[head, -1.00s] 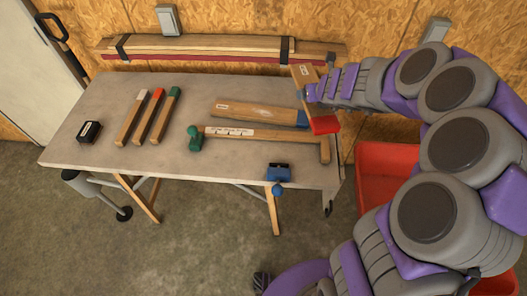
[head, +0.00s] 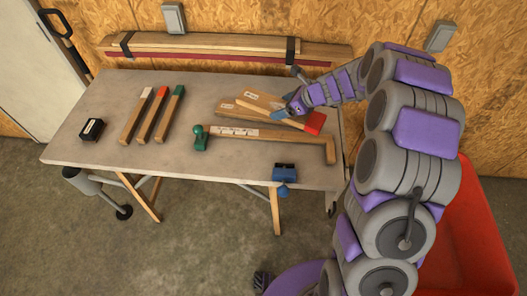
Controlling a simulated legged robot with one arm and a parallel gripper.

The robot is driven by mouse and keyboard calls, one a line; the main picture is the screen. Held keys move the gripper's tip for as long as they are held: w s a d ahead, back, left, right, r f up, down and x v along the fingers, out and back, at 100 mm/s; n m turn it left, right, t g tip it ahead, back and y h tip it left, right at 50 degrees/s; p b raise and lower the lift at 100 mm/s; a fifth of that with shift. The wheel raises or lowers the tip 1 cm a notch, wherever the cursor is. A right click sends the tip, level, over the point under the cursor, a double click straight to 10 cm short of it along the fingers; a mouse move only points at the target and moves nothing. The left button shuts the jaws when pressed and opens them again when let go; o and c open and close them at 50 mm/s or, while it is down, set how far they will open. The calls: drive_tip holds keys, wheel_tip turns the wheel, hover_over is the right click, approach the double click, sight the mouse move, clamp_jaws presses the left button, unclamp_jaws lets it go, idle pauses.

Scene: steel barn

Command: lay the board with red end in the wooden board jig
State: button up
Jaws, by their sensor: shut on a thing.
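My gripper (head: 291,110) is shut on a wooden board with a red end (head: 315,122). The board slants over the back right of the table, its red end towards the front right. It overlaps a wooden board with a blue end (head: 240,114) in the picture; I cannot tell whether they touch. The wooden board jig (head: 290,142) lies in front, a long bar with a pale marked strip, a green clamp (head: 201,139) at its left and a wooden stop (head: 330,151) at its right. The jig is bare. The fingertips are partly hidden by the wrist.
Three strips with white, red and green ends (head: 155,117) lie at the table's (head: 110,165) left, beside a black box (head: 92,129). A blue clamp (head: 285,172) sits at the front edge. Strapped planks (head: 220,48) lie behind. A red bin (head: 480,240) stands right.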

drive_tip(key=s+a+f+n+g, duration=0.1)
drive_tip(key=s+f, duration=0.1)
drive_tip(key=f, duration=0.1)
drive_tip(key=s+a+f+n+g+b, duration=0.1)
drive_tip(key=s+a+f+n, duration=0.1)
drive_tip(key=f, duration=0.2)
drive_tip(key=s+a+f+n+g+b, duration=0.1)
drive_tip(key=s+f, duration=0.1)
drive_tip(key=f, duration=0.1)
drive_tip(key=shift+a+f+n+y, duration=0.3)
drive_tip(key=shift+a+f+y, duration=0.05)
drive_tip(key=shift+y, duration=0.05)
drive_tip(key=f, duration=0.1)
drive_tip(key=d+f, duration=0.1)
drive_tip(key=f, duration=0.1)
drive_tip(key=shift+b, duration=0.4)
drive_tip(key=shift+w, duration=0.1)
drive_tip(key=shift+a+f, duration=0.3)
drive_tip(key=shift+f, duration=0.25)
drive_tip(key=shift+d+f, duration=0.1)
